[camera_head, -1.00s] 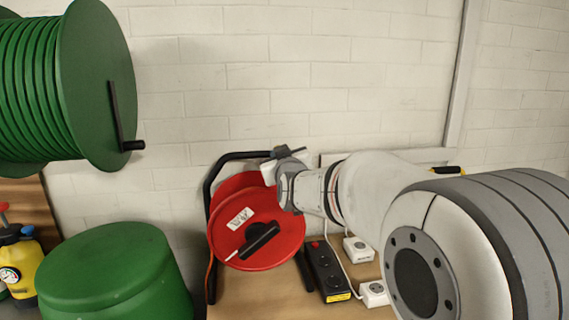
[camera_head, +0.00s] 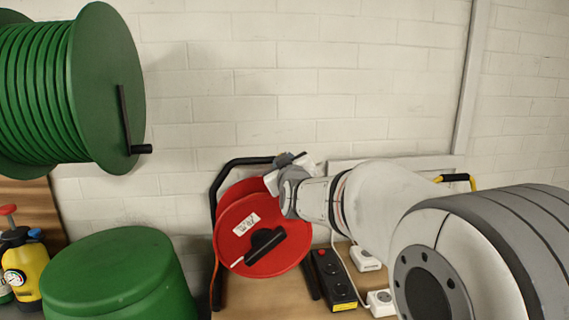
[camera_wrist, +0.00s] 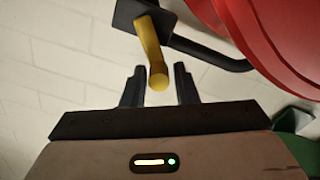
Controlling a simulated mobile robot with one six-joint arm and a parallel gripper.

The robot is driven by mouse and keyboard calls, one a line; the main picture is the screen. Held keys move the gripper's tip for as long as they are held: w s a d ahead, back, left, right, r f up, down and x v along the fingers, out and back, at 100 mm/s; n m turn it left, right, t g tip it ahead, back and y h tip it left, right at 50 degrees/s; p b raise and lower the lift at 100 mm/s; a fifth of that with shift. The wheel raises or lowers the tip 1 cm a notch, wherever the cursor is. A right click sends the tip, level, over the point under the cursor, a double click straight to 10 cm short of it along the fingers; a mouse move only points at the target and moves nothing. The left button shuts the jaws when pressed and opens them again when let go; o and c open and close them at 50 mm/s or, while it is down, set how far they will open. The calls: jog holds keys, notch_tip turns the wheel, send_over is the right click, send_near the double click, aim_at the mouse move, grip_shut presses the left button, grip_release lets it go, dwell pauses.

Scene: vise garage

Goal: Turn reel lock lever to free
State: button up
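The red cable reel (camera_head: 290,258) stands on the bench in a black tube frame (camera_head: 214,205), with a white label and a black crank grip on its face. In the wrist view its red rim (camera_wrist: 285,45) is at the upper right. A yellow lever (camera_wrist: 149,42) sticks out from a dark bracket (camera_wrist: 130,14) near the frame tube. My gripper (camera_wrist: 159,86) is open, one dark finger on each side of the lever's rounded end, with gaps showing. In the head view my gripper (camera_head: 288,170) is at the reel's upper right; I cannot make out the lever there.
A large green reel (camera_head: 105,90) with a black crank hangs at upper left. A green drum (camera_head: 115,275) and a yellow sprayer (camera_head: 25,265) stand at lower left. A black power strip (camera_head: 333,277) and white sockets (camera_head: 380,302) lie right of the red reel. A block wall is behind.

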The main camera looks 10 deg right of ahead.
jog(key=shift+o, duration=1.4)
jog(key=s+b, duration=0.1)
jog(key=s, duration=0.6)
jog(key=shift+s, duration=0.4)
